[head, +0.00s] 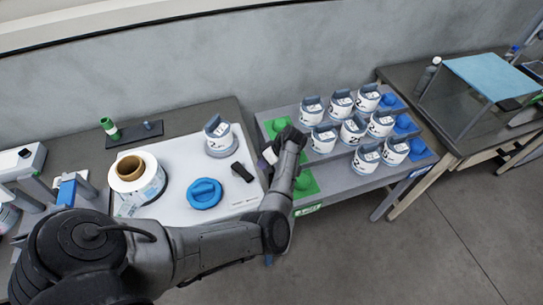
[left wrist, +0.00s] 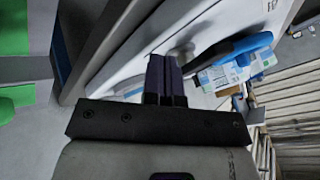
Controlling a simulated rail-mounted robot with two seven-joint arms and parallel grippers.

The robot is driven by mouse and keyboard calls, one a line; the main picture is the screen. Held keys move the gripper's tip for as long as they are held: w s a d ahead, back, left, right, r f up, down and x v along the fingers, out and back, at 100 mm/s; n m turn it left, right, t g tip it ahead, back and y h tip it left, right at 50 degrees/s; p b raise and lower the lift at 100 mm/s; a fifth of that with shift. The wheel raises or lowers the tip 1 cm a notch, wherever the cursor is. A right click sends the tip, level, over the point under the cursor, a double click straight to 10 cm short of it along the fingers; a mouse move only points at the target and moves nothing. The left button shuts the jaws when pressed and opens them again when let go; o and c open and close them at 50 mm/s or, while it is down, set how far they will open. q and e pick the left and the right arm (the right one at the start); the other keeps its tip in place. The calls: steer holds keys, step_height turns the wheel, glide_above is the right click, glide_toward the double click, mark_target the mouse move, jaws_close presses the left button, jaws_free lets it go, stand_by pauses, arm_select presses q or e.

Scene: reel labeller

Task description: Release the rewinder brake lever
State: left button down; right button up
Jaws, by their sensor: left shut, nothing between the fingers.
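A white machine plate (head: 180,214) lies on the bench and carries a blue round knob (head: 205,194), a label roll (head: 138,178) and a short black lever-like part (head: 242,172). I cannot tell for certain whether this black part is the brake lever. My left gripper (head: 268,158) is above the plate's right edge, right of the black part and apart from it. In the left wrist view its dark fingers (left wrist: 165,78) are shut and empty, with the blue knob (left wrist: 236,47) beyond them. My right gripper is not in view.
A grey stepped rack (head: 340,172) with several labelled reels and green and blue pads stands right of the plate. One reel (head: 219,138) stands at the plate's back. A green tape roll (head: 110,128) is behind. A workbench (head: 455,120) is at far right.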

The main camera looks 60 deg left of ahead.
mark_target(242, 172)
arm_select(q)
steer(key=shift+s+d+r+p, duration=0.1)
steer(key=shift+s+d+p, duration=0.15)
steer(key=shift+s, duration=0.65)
steer(key=shift+s+d+p, duration=0.1)
steer(key=shift+s+p, duration=0.15)
steer(key=shift+s, duration=0.65)
